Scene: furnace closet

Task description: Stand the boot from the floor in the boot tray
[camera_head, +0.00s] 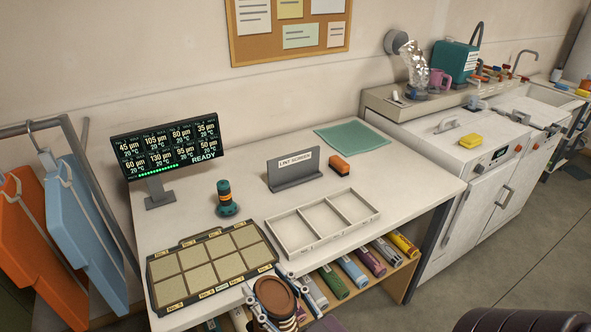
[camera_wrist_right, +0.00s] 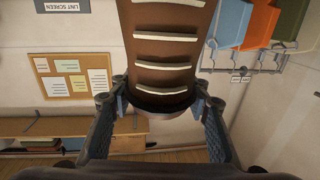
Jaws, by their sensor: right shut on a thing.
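My right gripper (camera_head: 277,302) is at the bottom of the head view, in front of the table's near edge. It is shut on a brown thing with pale cross bars, which I take to be the boot (camera_head: 276,295). In the right wrist view the boot (camera_wrist_right: 166,50) runs up between the two fingers (camera_wrist_right: 160,105), its dark rim at the fingertips. The boot's lower part is cut off by both frames. I cannot make out a boot tray in either view. My left gripper is not in view.
The table (camera_head: 400,165) holds a black sample tray (camera_head: 210,262), a white three-compartment tray (camera_head: 322,222), a display (camera_head: 168,148), a LINT SCREEN sign (camera_head: 293,172) and a green-black item (camera_head: 226,200). Coloured rolls (camera_head: 352,270) lie on the shelf below.

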